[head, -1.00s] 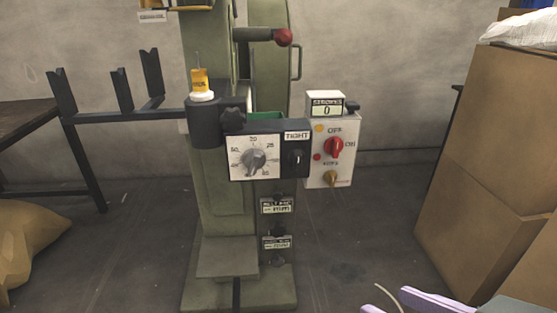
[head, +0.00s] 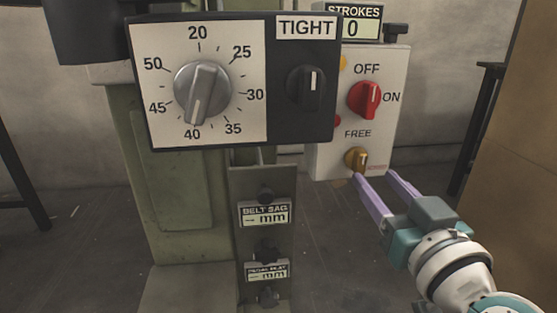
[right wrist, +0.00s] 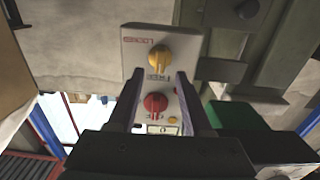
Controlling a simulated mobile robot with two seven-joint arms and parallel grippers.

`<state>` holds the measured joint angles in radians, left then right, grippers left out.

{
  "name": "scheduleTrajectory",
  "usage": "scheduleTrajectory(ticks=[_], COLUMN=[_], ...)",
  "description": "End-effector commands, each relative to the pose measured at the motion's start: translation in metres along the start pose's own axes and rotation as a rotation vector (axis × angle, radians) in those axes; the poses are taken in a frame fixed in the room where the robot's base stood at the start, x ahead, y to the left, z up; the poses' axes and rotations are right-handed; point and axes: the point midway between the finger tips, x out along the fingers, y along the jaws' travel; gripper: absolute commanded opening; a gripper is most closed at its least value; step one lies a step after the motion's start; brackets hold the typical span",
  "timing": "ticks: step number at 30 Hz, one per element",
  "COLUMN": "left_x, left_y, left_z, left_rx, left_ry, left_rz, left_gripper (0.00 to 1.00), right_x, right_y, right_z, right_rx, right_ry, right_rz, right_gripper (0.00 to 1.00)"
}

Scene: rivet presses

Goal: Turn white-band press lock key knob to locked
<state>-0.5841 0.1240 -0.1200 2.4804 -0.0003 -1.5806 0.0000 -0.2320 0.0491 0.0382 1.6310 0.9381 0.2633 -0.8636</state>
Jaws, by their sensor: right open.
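The brass lock key knob (head: 357,160) sits low on the white switch box (head: 322,163), under the FREE label, with its ridge upright towards that label. It also shows in the right wrist view (right wrist: 159,58), upside down, with a LOCKED label beside it. My right gripper (head: 375,176) is open, its purple fingers just below and right of the knob in the head view. In the right wrist view its fingers (right wrist: 160,76) flank the line to the knob; contact cannot be told. No white band is visible. My left gripper is not in view.
A red OFF/ON switch (head: 365,99) is above the knob, pointing between its labels. A dial panel (head: 140,85) with a TIGHT knob (head: 306,88) stands left. The STROKES counter (head: 352,28) tops the box. A cardboard box (head: 520,150) stands right.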

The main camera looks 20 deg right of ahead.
Motion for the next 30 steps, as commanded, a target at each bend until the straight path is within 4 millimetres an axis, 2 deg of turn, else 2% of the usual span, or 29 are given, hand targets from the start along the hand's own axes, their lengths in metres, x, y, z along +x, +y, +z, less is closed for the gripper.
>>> scheduleTrajectory(ticks=[3, 9, 20, 30], left_x=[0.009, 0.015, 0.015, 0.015], left_y=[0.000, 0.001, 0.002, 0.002], left_z=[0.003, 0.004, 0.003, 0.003], left_rx=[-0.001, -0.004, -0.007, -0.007], left_ry=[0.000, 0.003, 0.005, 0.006], left_rz=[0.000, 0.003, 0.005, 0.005], left_gripper=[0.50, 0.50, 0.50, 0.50], right_x=[0.024, 0.047, 0.051, 0.051], right_y=[0.000, 0.000, -0.001, -0.001], right_z=[0.002, 0.001, 0.000, 0.000], right_rx=[0.002, 0.001, 0.000, 0.000], right_ry=[0.004, 0.002, -0.001, 0.000], right_rz=[0.001, 0.000, -0.002, -0.002], right_gripper=[0.50, 0.50, 0.49, 0.11])
